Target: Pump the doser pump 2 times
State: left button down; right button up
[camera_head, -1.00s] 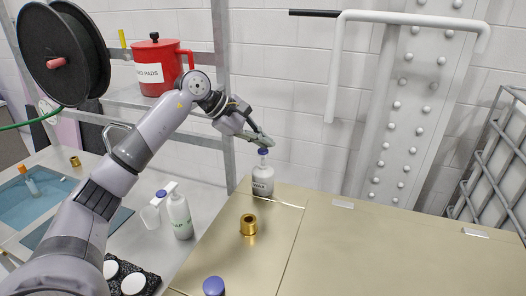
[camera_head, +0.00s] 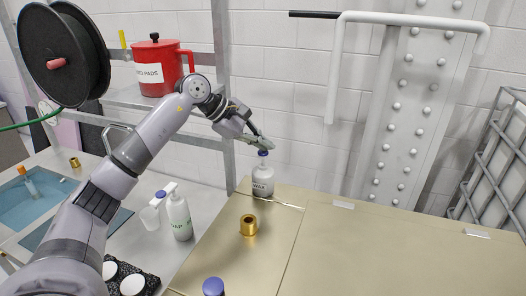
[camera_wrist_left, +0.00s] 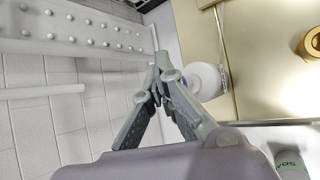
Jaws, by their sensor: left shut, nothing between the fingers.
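The doser pump (camera_head: 263,181) is a white bottle with dark lettering and a blue pump head. It stands upright on the back left corner of the gold-coloured top. My left gripper (camera_head: 268,145) is shut and empty, its fingertips right over the pump head. They look touching or nearly so; I cannot tell which. My right gripper is not in view.
A brass ring (camera_head: 248,225) and a blue-capped item (camera_head: 213,287) are nearer on the gold top (camera_head: 380,250). A soap bottle (camera_head: 180,217) stands on the grey table to the left. A red canister (camera_head: 158,65) sits on the shelf behind my arm.

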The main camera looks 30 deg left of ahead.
aim_at(263, 153)
pick_arm(q)
jog(key=shift+f+b, duration=0.45)
jog(key=shift+f, duration=0.35)
dwell(0.4)
jog(key=shift+r, duration=0.15)
jog(key=shift+w+r+p, duration=0.1)
jog(key=shift+r+p, duration=1.05)
jog(key=shift+r, duration=0.15)
jog(key=shift+r, duration=0.15)
notch_tip(263, 153, up, 5)
jog(key=p, duration=0.4)
